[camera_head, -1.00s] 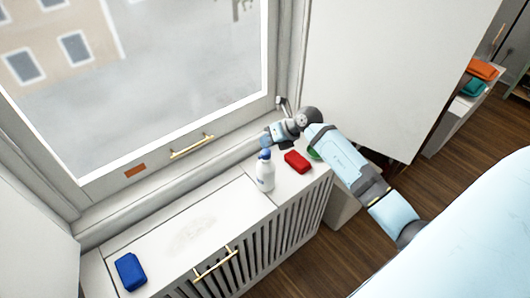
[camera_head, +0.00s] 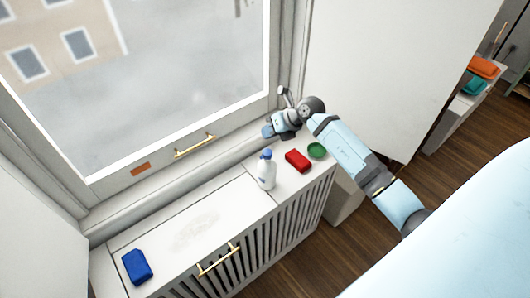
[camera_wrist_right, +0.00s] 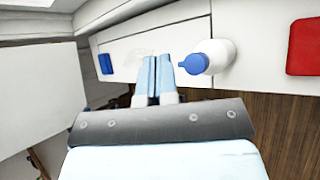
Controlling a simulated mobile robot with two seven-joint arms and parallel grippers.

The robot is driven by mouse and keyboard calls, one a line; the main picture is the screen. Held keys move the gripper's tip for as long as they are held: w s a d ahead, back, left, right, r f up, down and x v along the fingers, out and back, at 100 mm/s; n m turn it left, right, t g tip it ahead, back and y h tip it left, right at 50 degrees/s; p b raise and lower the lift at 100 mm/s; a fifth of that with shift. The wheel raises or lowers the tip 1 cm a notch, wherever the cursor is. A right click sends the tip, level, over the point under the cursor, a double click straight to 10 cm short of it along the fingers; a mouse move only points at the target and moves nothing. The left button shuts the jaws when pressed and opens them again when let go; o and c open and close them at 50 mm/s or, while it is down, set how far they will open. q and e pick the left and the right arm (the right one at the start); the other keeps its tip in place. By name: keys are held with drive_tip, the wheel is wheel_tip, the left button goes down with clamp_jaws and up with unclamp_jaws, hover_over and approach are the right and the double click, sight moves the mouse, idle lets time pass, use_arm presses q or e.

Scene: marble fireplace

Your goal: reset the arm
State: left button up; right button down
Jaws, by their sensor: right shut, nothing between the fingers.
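My right arm reaches in from the right in the head view. Its gripper (camera_head: 268,131) is above the white cabinet near the window frame, behind the white spray bottle (camera_head: 267,172). In the right wrist view the gripper's two pale blue fingers (camera_wrist_right: 157,75) are together with nothing between them. The bottle with its blue cap (camera_wrist_right: 215,58) is just right of the fingers there, apart from them. My left gripper is not in view.
On the white cabinet (camera_head: 160,230) lie a blue sponge (camera_head: 137,267), a red block (camera_head: 298,160) and a green round dish (camera_head: 317,151). A window with a brass handle (camera_head: 194,146) is behind. A white panel (camera_head: 390,70) stands at the right.

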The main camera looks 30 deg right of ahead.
drive_tip(key=shift+s+a+f, duration=0.1)
drive_tip(key=shift+a+f, duration=0.05)
drive_tip(key=shift+a, duration=0.15)
drive_tip(key=s+a+m+t+y, duration=0.5)
drive_tip(key=s+a+m+t, duration=0.2)
drive_tip(key=s+a+m, duration=0.4)
drive_tip(key=s+a+f+m+g+h, duration=0.1)
drive_tip(key=s+a+f+m+h, duration=0.2)
drive_tip(key=s+f+m, duration=0.3)
drive_tip(key=s+a+f+m+g+h, duration=0.2)
drive_tip(key=s+f+m, duration=0.4)
drive_tip(key=s+m, duration=0.4)
drive_tip(key=a+m+h, duration=0.1)
drive_tip(key=m+h, duration=0.1)
drive_tip(key=m, duration=0.3)
drive_tip(key=shift+f+h, duration=0.35)
drive_tip(key=shift+h, duration=0.05)
drive_tip(key=shift+d, duration=0.15)
